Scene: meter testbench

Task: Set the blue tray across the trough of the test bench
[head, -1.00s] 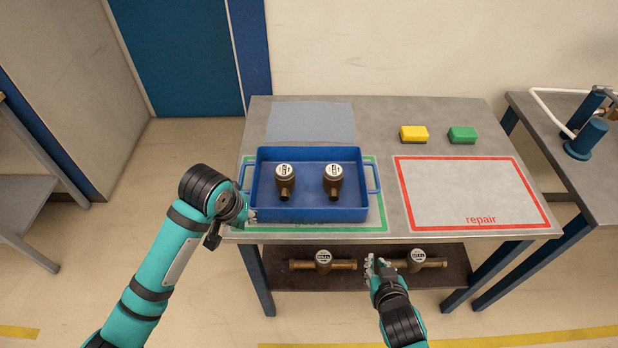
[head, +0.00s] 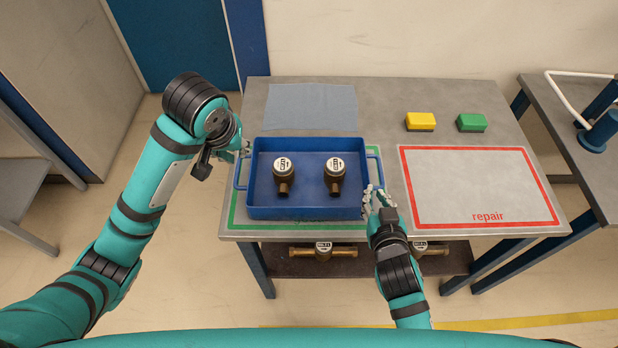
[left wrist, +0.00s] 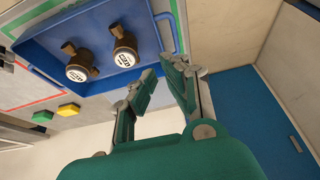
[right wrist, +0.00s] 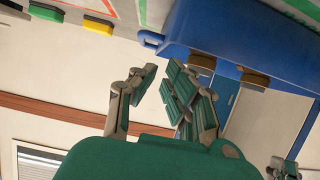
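The blue tray (head: 310,212) sits on the grey table inside the green outline, with two brass meters (head: 284,170) (head: 334,170) standing in it. A loop handle sticks out at each end. My left gripper (head: 245,148) is at the tray's left handle (head: 238,172), near its back end. In the left wrist view its fingers (left wrist: 165,78) are apart, close to that handle (left wrist: 165,30). My right gripper (head: 378,196) is by the front of the right handle (head: 378,165). In the right wrist view its fingers (right wrist: 160,80) are parted and empty, short of the handle (right wrist: 150,38).
A red "repair" outline (head: 480,222) is empty to the right of the tray. Yellow (head: 420,122) and green (head: 471,122) blocks lie behind it. More brass meters (head: 323,250) lie on the lower shelf. Another bench (head: 590,165) with a white pipe and blue fittings is at right, partly cut off.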

